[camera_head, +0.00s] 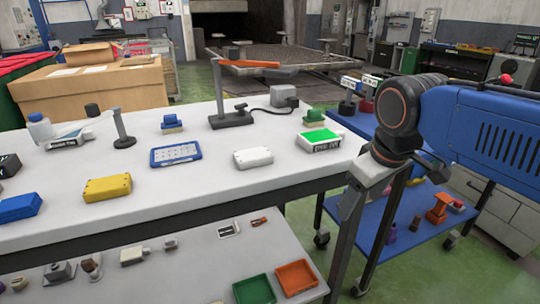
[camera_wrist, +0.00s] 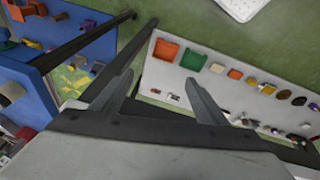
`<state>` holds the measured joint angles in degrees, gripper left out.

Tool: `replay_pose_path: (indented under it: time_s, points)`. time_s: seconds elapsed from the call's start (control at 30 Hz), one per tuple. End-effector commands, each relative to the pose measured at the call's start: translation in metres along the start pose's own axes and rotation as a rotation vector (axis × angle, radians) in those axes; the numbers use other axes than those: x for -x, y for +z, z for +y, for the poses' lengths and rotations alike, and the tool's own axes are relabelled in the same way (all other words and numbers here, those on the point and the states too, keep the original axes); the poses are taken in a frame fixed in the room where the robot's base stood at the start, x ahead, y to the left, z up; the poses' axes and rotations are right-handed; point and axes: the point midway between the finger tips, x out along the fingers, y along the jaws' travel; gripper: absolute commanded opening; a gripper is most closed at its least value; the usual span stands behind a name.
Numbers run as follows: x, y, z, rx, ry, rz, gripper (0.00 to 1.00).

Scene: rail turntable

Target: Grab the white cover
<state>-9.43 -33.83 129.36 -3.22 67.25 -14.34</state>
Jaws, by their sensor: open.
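A blue-framed panel (camera_head: 176,154), a yellow box (camera_head: 107,187) and a green-topped box (camera_head: 320,139) lie near the cover. A stand with an orange arm (camera_head: 232,118) rises behind it. The lower shelf holds green (camera_head: 254,290) and orange (camera_head: 297,278) trays. A blue cart (camera_head: 400,221) stands right.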

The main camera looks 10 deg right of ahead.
Motion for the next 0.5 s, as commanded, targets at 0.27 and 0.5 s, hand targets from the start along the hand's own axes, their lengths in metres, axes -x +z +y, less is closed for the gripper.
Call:
replay_pose_path:
  time_s: [0.27, 0.5]
  points:
    - [0.044, -0.071, -0.009, 0.294, -0.016, -0.069, 0.67]
    - [0.090, -0.148, -0.033, 0.630, -0.036, -0.148, 0.67]
